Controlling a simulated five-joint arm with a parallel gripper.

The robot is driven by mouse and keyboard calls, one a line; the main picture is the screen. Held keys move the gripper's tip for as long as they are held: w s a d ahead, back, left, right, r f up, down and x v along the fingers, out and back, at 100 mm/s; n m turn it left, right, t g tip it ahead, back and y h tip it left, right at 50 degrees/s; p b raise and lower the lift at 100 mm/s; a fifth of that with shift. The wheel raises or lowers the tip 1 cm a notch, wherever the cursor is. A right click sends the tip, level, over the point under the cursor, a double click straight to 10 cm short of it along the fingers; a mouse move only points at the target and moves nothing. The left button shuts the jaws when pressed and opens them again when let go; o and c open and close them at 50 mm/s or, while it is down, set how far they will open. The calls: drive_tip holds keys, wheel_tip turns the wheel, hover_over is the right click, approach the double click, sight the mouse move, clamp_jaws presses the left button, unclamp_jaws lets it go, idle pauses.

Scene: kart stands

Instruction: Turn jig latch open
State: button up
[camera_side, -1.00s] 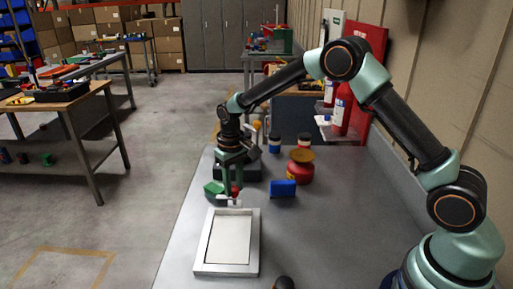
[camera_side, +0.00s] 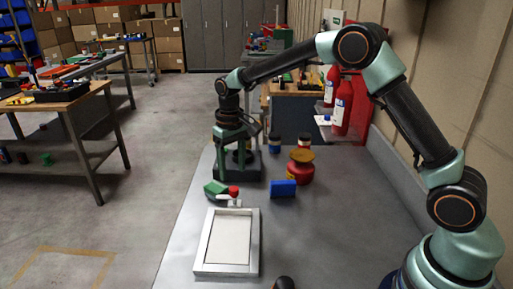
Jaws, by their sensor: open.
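The jig (camera_side: 202,237) is a pale grey frame around a white panel, lying flat on the grey bench. Its latch (camera_side: 231,200) sits at the far edge of the frame, a light lever with a red knob (camera_side: 234,190) on top. The lever's exact angle is too small to tell. My gripper (camera_side: 233,172) is open and empty, pointing down above and beyond the latch, clear of the red knob.
A green block (camera_side: 215,188) lies just left of the latch and a blue block (camera_side: 283,188) to its right. A red round container (camera_side: 300,172) with a yellowish top stands behind the blue block. The bench right of the jig is clear.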

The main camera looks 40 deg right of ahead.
sight(234, 188)
wheel_tip(234, 188, up, 6)
idle(0.5)
drive_tip(key=s+d+r+t, duration=0.3)
drive_tip(key=s+r, duration=0.6)
drive_tip(key=s, duration=0.1)
drive_tip(key=s+d+f+t, duration=0.2)
drive_tip(key=s, duration=0.9)
drive_tip(key=shift+s+t, duration=0.3)
drive_tip(key=shift+s, duration=0.05)
